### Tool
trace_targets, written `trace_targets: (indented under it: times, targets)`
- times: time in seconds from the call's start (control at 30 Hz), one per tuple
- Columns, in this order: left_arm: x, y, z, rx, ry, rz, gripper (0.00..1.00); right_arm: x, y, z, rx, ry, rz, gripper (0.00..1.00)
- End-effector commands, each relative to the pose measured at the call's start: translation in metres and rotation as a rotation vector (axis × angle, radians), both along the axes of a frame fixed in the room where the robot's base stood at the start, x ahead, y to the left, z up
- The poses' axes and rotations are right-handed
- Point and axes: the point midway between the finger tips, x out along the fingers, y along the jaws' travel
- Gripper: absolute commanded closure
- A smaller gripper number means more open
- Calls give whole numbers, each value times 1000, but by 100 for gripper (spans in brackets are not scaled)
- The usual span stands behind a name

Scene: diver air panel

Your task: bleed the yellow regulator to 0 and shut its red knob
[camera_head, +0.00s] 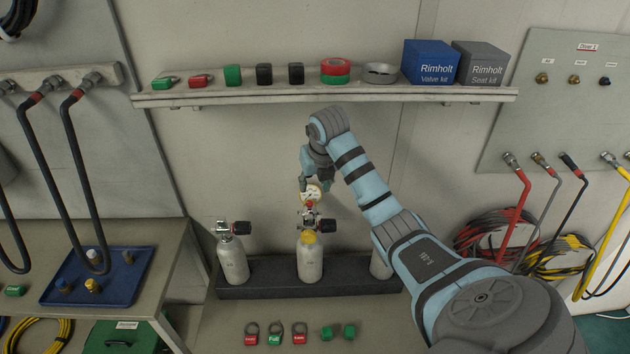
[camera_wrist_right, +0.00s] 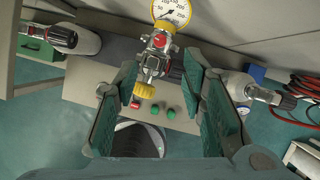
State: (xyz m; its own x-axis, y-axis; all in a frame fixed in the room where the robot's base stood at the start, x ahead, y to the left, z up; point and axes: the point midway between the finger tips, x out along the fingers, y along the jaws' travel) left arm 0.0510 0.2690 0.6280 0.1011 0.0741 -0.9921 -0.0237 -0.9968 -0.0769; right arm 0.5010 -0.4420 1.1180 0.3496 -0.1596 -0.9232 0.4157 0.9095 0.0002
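The regulator with a yellow-rimmed gauge (camera_head: 312,193) sits on the middle grey cylinder (camera_head: 310,262). In the right wrist view the gauge (camera_wrist_right: 172,12) is cut by the top edge, and I cannot read its needle surely. My right gripper (camera_head: 314,184) is over the regulator, close to the gauge. In the wrist view its fingers (camera_wrist_right: 161,72) are spread wide, with the regulator showing between them and nothing gripped. My left gripper is out of view.
Cylinders with black-knobbed valves stand left (camera_head: 233,262) and right (camera_head: 381,265) in a dark rack. Several tags and green caps lie on the bench in front. A shelf (camera_head: 440,93) with boxes and tape runs above. Hoses hang at both sides.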

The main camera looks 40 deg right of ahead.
Motion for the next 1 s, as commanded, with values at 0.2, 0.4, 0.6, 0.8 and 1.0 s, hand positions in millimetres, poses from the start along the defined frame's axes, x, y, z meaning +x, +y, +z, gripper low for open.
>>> trace_targets:
  times: [0.2, 0.4, 0.6, 0.8, 1.0]
  targets:
    - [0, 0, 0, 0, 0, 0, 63, -5, 3, 13, 0, 1, 0, 63]
    - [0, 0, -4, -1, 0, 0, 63, -5, 2, 10, 0, 1, 9, 63]
    - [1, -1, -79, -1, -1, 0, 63, 4, -11, -34, 0, 6, 207, 63]
    - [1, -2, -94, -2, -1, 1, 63, 11, -15, -46, 2, 2, 322, 63]
    - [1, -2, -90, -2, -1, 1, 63, 25, -18, -79, 3, 3, 317, 63]
